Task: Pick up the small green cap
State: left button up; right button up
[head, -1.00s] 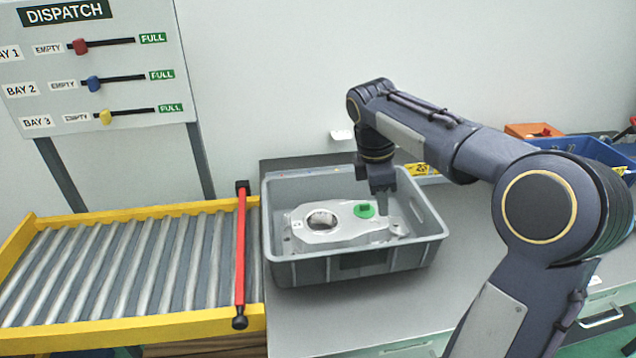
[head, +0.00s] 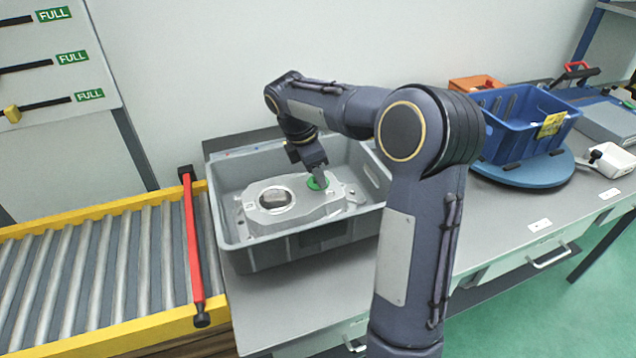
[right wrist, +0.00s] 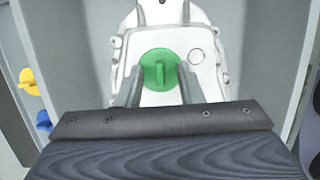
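The small green cap (head: 313,184) sits on the grey aluminium casting (head: 328,207) inside the grey crate (head: 298,242). In the right wrist view the cap (right wrist: 160,70) is round with a raised bar across it. My right gripper (head: 320,181) is over the cap and partly hides it in the head view. In the right wrist view its two fingers (right wrist: 161,84) are spread, one to each side of the cap's near part, with gaps visible. I cannot tell the exact height of the fingertips over the casting. My left gripper is not in view.
The crate's walls surround the casting. A roller conveyor (head: 90,260) with a red bar (head: 193,240) is at left. A blue bin (head: 515,135) on a round blue base (head: 535,172) and an orange box (head: 475,84) stand at right. The bench front is clear.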

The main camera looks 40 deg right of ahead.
jog(key=shift+c, duration=0.2)
grip_shut()
jog(key=shift+r, duration=0.1)
